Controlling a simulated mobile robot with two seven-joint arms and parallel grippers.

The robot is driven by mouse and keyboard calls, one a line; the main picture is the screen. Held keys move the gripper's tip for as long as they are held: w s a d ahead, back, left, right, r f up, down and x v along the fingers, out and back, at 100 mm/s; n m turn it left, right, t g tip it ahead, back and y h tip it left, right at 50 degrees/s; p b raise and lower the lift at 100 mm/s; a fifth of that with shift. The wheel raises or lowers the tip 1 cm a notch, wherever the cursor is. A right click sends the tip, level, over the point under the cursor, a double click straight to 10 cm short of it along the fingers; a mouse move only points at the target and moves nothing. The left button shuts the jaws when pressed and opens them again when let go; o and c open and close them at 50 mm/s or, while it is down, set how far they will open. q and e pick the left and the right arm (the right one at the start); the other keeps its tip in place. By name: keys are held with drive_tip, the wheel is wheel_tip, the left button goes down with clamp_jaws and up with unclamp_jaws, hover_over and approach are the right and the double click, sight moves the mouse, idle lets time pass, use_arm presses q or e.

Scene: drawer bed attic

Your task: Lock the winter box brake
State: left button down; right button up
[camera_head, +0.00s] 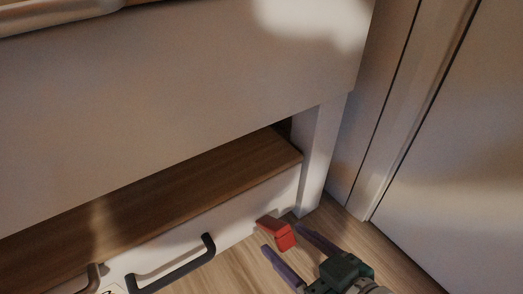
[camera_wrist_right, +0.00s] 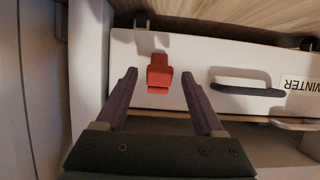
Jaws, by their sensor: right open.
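The winter box (camera_head: 240,203) has a white front, a wood-coloured top and a dark bar handle (camera_head: 172,266). In the right wrist view its front (camera_wrist_right: 190,62) carries a WINTER label (camera_wrist_right: 300,83). The red brake lever (camera_head: 277,234) sticks out low at the right end of the front; it also shows in the right wrist view (camera_wrist_right: 159,76). My right gripper (camera_head: 283,239) is open, with its two purple fingers pointing at the box. In the wrist view the lever appears between the fingertips, with gaps on both sides and no visible contact. My left gripper is out of view.
The white bed side (camera_head: 180,90) hangs over the box. A white bed leg (camera_head: 318,150) stands just right of the box, near the wall panel (camera_head: 455,150). Small dark wheels (camera_wrist_right: 141,20) show under the box. Wooden floor (camera_head: 235,262) lies bare in front.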

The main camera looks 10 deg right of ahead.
drive_tip(key=shift+c, duration=0.4)
clamp_jaws()
idle(0.9)
